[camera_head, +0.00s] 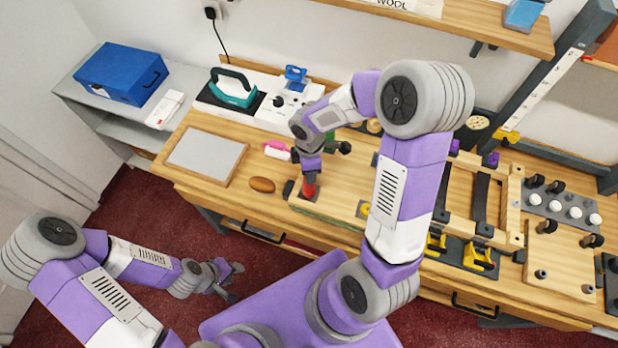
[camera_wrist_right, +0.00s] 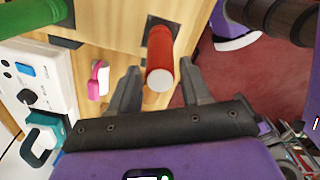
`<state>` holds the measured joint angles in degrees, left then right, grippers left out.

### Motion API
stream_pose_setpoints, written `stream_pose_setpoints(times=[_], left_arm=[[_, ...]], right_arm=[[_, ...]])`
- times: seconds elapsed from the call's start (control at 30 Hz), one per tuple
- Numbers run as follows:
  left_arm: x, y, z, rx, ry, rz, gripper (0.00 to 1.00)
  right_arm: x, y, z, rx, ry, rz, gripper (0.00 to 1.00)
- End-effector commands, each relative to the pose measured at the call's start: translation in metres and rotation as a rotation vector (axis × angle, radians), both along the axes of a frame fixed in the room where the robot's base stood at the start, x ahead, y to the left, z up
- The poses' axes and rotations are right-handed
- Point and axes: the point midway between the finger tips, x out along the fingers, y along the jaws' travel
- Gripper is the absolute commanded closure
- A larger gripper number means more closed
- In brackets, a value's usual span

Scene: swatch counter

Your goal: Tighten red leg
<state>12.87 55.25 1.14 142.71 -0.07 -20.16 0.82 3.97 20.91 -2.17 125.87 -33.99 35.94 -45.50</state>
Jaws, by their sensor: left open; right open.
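The red leg (camera_head: 309,187) stands upright on the workbench near its front edge, on a dark square base. In the right wrist view the red leg (camera_wrist_right: 159,52) shows its pale round end, lying between the two fingers of my right gripper (camera_wrist_right: 160,70). The fingers are open, with a visible gap on either side of the leg. In the head view my right wrist hides most of this gripper and the leg's upper end. My left gripper (camera_head: 232,280) is open and empty, low over the red floor, away from the bench.
A pink-and-white item (camera_head: 277,150), a brown oval piece (camera_head: 262,185) and a grey-topped board (camera_head: 206,156) are on the bench to the left. Yellow-handled clamps (camera_head: 479,257) and a wooden frame stand to the right.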

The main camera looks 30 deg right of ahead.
Motion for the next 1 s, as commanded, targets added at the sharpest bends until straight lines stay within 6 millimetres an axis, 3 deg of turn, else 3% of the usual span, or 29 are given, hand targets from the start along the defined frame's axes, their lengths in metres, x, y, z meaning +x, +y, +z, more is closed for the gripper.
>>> stream_pose_setpoints(times=[0.17,0.47,0.63,1.0], left_arm=[[0.000,0.000,-0.001,0.000,0.000,0.000,0.57],[0.000,0.000,-0.001,0.000,0.000,0.000,0.57],[0.000,0.000,-0.011,0.000,0.000,0.000,0.57],[0.000,0.000,-0.041,0.000,0.000,0.000,0.57]], right_arm=[[0.000,0.000,-0.001,0.000,0.000,0.005,0.52],[0.000,0.000,-0.001,0.000,0.001,0.002,0.95],[0.000,0.000,-0.003,0.000,-0.001,-0.113,0.96],[0.000,0.000,-0.004,0.001,-0.001,-0.679,0.96]])
